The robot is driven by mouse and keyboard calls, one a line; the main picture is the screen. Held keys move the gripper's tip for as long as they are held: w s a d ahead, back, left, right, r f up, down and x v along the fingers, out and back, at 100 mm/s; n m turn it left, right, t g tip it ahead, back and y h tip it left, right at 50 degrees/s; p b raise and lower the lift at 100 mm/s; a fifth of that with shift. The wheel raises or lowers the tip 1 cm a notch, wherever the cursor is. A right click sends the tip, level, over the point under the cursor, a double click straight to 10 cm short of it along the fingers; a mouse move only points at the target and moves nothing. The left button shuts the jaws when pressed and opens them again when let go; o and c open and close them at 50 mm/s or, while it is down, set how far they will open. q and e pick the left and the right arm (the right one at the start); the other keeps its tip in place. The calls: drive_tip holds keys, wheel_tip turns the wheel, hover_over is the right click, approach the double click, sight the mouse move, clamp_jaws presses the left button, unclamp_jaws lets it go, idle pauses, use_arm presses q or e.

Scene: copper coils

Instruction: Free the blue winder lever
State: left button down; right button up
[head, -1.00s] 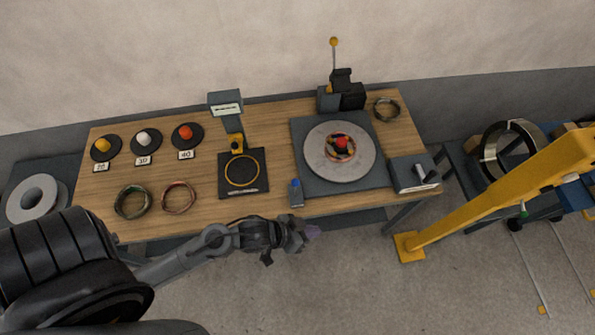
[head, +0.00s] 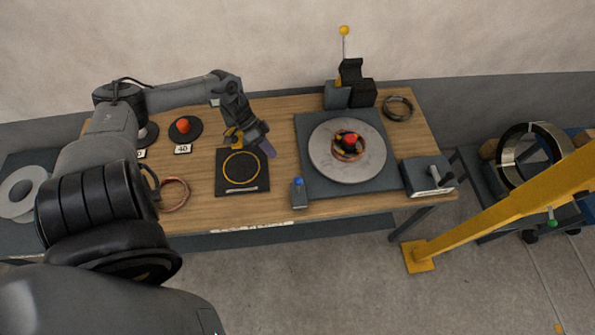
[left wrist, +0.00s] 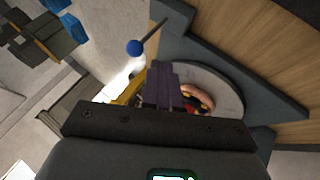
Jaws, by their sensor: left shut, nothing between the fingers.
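The blue winder lever has a blue ball knob (head: 298,181) above a small grey base (head: 299,197) at the front edge of the bench, left of the turntable's plate. In the left wrist view the blue knob (left wrist: 135,47) shows on a thin dark rod, just beyond the fingers and apart from them. My left gripper (head: 268,148) is above the right edge of the black square pad, up and left of the lever. Its purple fingers (left wrist: 163,85) are shut with nothing between them. My right gripper is not in view.
The round grey turntable (head: 325,170) carries a coil with a red knob (head: 350,139). A tall lever with a yellow ball (head: 344,30) stands behind it. A grey box with a handle (head: 420,180) is at right. The black pad (head: 232,185) holds a yellow ring.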

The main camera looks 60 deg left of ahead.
use_arm(q)
drive_tip(key=shift+w+a+r+b, duration=0.4)
drive_tip(key=shift+w+a+r, duration=0.45)
drive_tip(key=shift+w+a, duration=0.2)
drive_tip(key=shift+d+y, duration=0.1)
drive_tip(key=shift+y, duration=0.2)
drive_tip(key=w+d+f+p, duration=0.1)
drive_tip(key=w+d+f, duration=0.1)
drive_tip(key=d+f, duration=0.5)
drive_tip(key=shift+w+d+p, duration=0.2)
drive_tip(key=shift+d+p, duration=0.15)
drive_tip(key=shift+d, duration=0.85)
